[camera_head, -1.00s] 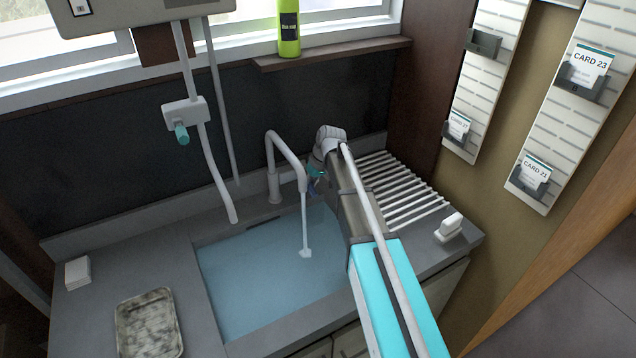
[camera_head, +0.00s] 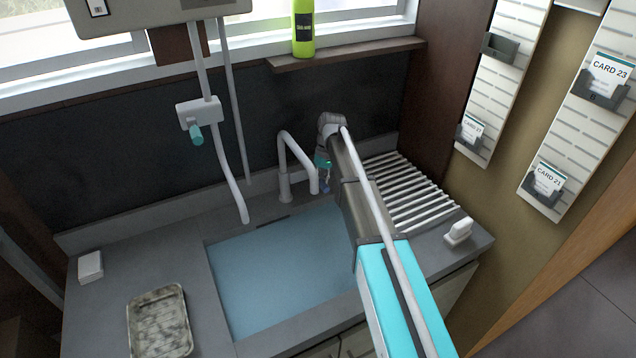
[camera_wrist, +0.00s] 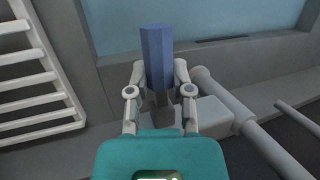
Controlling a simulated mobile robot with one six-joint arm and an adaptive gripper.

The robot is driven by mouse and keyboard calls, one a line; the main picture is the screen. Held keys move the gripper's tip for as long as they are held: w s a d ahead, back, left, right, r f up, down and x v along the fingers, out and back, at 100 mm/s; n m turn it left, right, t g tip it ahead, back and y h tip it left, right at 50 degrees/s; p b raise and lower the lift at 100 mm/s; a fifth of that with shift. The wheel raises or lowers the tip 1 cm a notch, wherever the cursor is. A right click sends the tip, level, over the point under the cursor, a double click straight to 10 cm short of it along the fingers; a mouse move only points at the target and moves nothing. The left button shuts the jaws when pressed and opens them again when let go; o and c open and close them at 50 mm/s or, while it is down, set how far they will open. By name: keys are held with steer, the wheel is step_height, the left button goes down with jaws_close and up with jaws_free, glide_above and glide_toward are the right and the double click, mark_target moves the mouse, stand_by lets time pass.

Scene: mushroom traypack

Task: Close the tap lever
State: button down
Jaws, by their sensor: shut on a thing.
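The white curved tap (camera_head: 284,165) stands at the back edge of the sink, with no water stream at its spout. The blue tap lever (camera_wrist: 157,58) sits upright in the middle of the wrist view; only a small blue bit shows in the head view (camera_head: 326,189). My gripper (camera_wrist: 159,82) is shut on the lever, one finger on each side of it. In the head view my gripper (camera_head: 325,174) is just right of the spout, partly hidden by the arm. The white tap pipe (camera_wrist: 232,106) passes close to the right finger in the wrist view.
The sink basin (camera_head: 262,285) holds bluish water. A slatted drying rack (camera_head: 410,195) lies right of my arm. A mottled tray (camera_head: 160,322) and a white block (camera_head: 90,267) lie on the left counter. A green bottle (camera_head: 303,30) stands on the shelf (camera_head: 350,53).

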steer(key=c, duration=0.5)
jaws_free()
steer(key=shift+s+d, duration=0.1)
steer(key=shift+s, duration=0.05)
steer(key=s+d+m+t, duration=0.1)
steer(key=s+d, duration=0.3)
steer(key=s, duration=0.4)
steer(key=s+d+f+m+t+h, duration=0.1)
steer(key=s+d, duration=0.3)
steer(key=s, duration=0.4)
steer(key=s+d+m+t+h, duration=0.1)
steer(key=s+d+m, duration=0.2)
steer(key=s, duration=0.5)
steer(key=shift+s+d+f+t, duration=0.15)
steer(key=shift+s+d+t, duration=0.15)
steer(key=shift+d, duration=0.3)
